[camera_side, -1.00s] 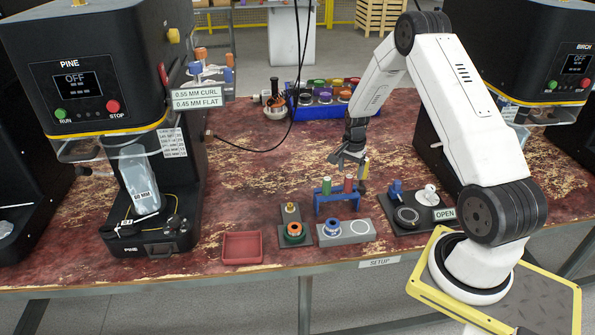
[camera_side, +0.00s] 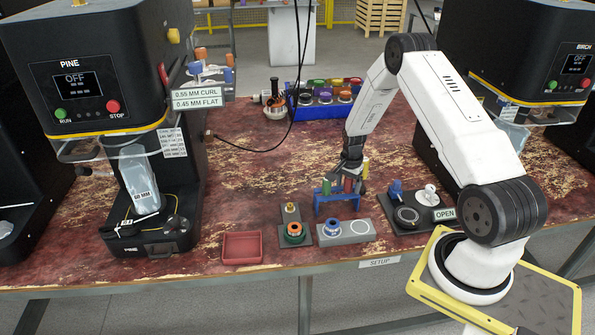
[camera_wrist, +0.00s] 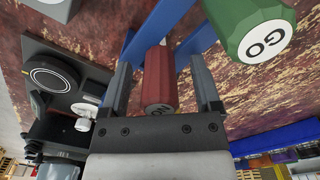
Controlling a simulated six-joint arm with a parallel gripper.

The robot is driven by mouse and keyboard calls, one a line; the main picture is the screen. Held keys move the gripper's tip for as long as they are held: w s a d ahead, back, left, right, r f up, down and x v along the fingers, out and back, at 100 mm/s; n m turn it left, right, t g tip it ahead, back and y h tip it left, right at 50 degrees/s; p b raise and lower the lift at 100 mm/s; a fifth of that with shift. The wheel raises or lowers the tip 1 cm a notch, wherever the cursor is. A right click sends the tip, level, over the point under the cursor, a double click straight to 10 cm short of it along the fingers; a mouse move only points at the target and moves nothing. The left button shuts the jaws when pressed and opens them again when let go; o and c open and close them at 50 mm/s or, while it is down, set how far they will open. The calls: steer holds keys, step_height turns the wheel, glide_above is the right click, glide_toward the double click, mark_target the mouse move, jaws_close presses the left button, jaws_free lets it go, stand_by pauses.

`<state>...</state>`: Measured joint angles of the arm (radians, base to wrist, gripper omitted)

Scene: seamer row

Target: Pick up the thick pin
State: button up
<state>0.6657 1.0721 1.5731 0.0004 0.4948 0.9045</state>
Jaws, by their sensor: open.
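A blue rack (camera_side: 335,206) holds two upright pins. The green pin (camera_side: 326,187) stands left in the side view; the red pin (camera_side: 348,186) stands right. In the wrist view the green pin (camera_wrist: 262,32) has a cap reading GO and the red pin (camera_wrist: 160,80) has dark lettering on its end. My gripper (camera_side: 350,178) is down at the rack. In the wrist view its open fingers (camera_wrist: 163,88) stand on either side of the red pin, with small gaps. The green pin is outside the fingers.
In front are a grey block with a blue-and-white spool (camera_side: 332,228), an orange-green ring on a plate (camera_side: 294,231) and a red tray (camera_side: 243,247). A black fixture (camera_side: 410,216) is to the right.

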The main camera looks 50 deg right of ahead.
stand_by(0.5)
jaws_close()
steer(key=shift+r, duration=0.1)
steer(key=shift+r, duration=4.9)
